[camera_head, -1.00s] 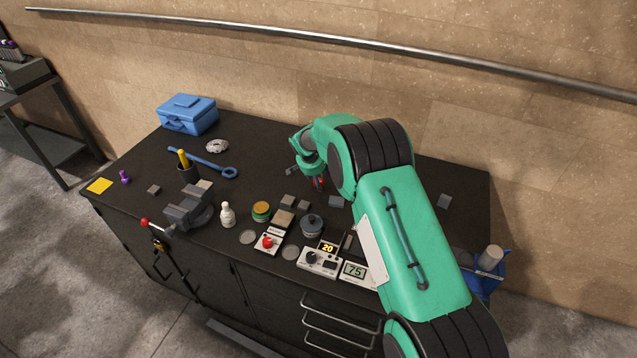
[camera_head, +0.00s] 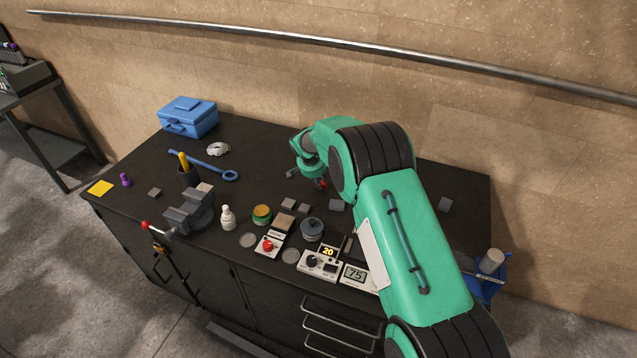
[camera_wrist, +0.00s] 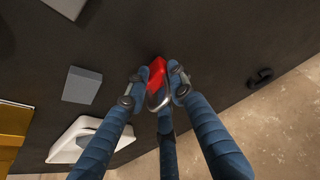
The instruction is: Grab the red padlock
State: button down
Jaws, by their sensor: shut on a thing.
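The red padlock (camera_wrist: 157,72) shows in the wrist view between the fingertips of my gripper (camera_wrist: 155,88). Its body is red and its metal shackle points towards the camera. My blue fingers are shut on it from both sides. In the head view a small red part of the padlock (camera_head: 322,184) shows under my gripper (camera_head: 316,182), low over or at the black bench top; the arm hides much of it. I cannot tell whether the padlock touches the bench.
Grey blocks (camera_head: 337,205) lie just in front of the gripper. A dark lidded pot (camera_head: 312,228), a red-button box (camera_head: 269,244) and two display boxes stand nearer the front. A blue toolbox (camera_head: 188,117) stands at the back left. The bench's back middle is clear.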

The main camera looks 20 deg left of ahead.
notch_tip(320, 180, up, 3)
jog(key=shift+s+d+r, duration=0.1)
jog(key=shift+s+d, duration=0.05)
jog(key=shift+s, duration=0.05)
jog(key=s+d+r, duration=0.1)
jog(key=s+d, duration=0.7)
jog(key=s, duration=0.5)
jog(key=shift+d+r+b, duration=0.2)
jog(key=shift+d+b, duration=0.05)
jog(key=shift+b, duration=0.2)
